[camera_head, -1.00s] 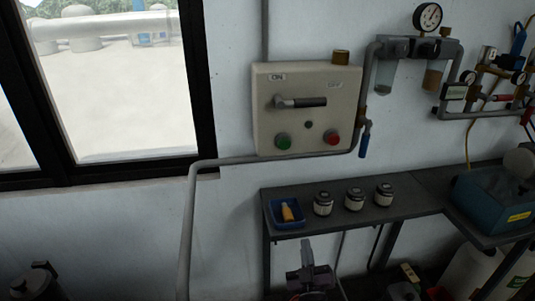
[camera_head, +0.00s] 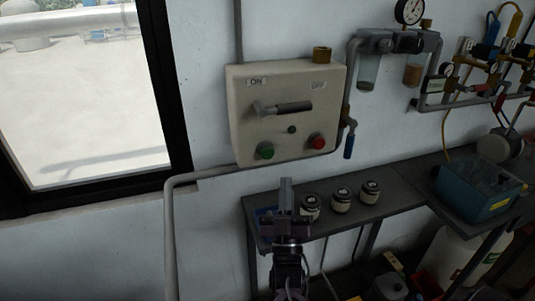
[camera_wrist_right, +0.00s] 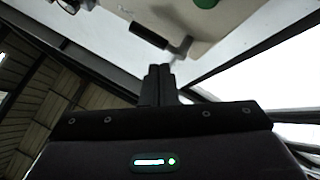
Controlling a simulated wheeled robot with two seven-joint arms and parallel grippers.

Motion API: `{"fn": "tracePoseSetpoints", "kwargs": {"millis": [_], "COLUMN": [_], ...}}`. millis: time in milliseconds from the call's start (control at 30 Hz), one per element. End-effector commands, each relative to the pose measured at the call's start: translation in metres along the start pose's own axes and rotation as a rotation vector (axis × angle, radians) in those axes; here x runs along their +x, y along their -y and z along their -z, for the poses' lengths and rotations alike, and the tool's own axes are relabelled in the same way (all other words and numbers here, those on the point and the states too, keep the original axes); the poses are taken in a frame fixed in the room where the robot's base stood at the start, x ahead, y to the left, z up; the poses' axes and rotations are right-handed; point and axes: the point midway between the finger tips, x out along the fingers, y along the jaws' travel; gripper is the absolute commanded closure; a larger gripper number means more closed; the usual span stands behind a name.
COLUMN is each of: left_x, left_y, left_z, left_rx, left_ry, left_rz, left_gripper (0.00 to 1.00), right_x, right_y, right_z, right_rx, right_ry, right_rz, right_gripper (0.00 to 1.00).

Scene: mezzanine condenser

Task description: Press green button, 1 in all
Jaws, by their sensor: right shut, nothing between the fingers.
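The green button (camera_head: 265,150) is at the lower left of the beige control box (camera_head: 240,110) on the wall. It also shows at the top edge of the right wrist view (camera_wrist_right: 205,3). My right gripper (camera_head: 286,182) is raised below the box, in front of the shelf, its fingertips lower and a little to the right of the green button. Its fingers are shut and empty, and they show together in the wrist view (camera_wrist_right: 159,70). The gripper is apart from the button. My left gripper is in neither view.
A red button (camera_head: 317,142) and a lever handle (camera_head: 292,107) are also on the box. A grey pipe (camera_head: 205,175) runs under it. The shelf (camera_head: 400,197) below holds several jars (camera_head: 341,201), a blue tray (camera_head: 262,214) partly hidden by my gripper, and a teal container (camera_head: 470,192).

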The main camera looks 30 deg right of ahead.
Motion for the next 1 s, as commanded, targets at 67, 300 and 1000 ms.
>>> {"fn": "tracePoseSetpoints", "kwargs": {"millis": [67,300,1000], "left_x": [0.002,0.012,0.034], "left_y": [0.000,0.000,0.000], "left_z": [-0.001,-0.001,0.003], "left_rx": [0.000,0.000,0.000], "left_ry": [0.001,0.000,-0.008], "left_rz": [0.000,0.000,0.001], "left_gripper": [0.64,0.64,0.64], "right_x": [0.002,0.019,0.061], "right_y": [0.002,0.015,0.045], "right_z": [-0.002,-0.016,-0.045], "right_rx": [0.000,-0.001,0.000], "right_ry": [-0.001,-0.002,0.000], "right_rz": [0.000,-0.001,0.001], "right_gripper": [1.00,1.00,1.00]}}
